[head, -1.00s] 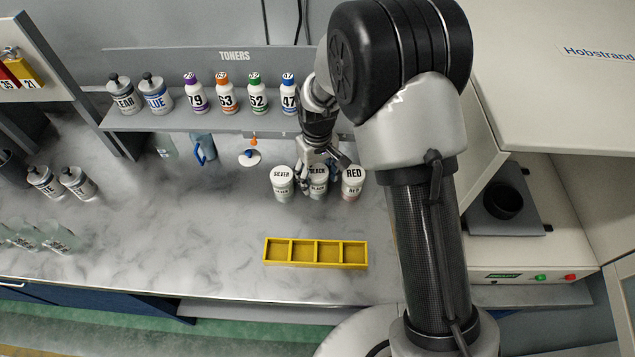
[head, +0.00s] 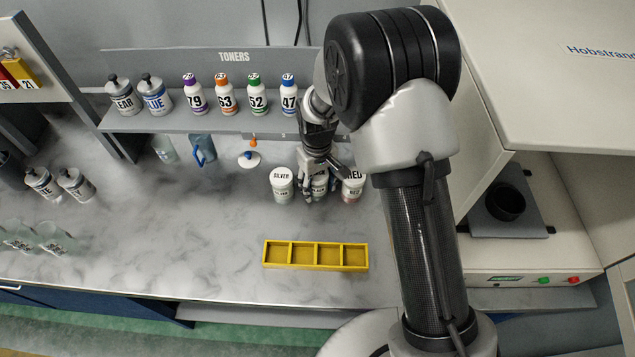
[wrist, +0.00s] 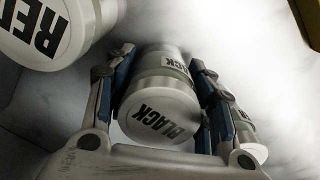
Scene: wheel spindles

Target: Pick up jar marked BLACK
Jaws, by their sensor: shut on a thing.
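The jar marked BLACK (wrist: 160,112) has a white lid and sits between the fingers of my gripper (wrist: 160,95) in the wrist view. My gripper is shut on it, one finger on each side. In the head view my gripper (head: 318,180) comes down over the BLACK jar (head: 319,187), which it partly hides. The SILVER jar (head: 282,185) stands close on the left. The RED jar (head: 353,186) stands close on the right, and its lid shows large at the upper left of the wrist view (wrist: 40,30).
An empty yellow tray (head: 315,266) with compartments lies in front of the jars. Toner bottles (head: 226,95) stand on the shelf behind. A white disc-shaped item (head: 249,159) lies at the back. The counter between jars and tray is clear.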

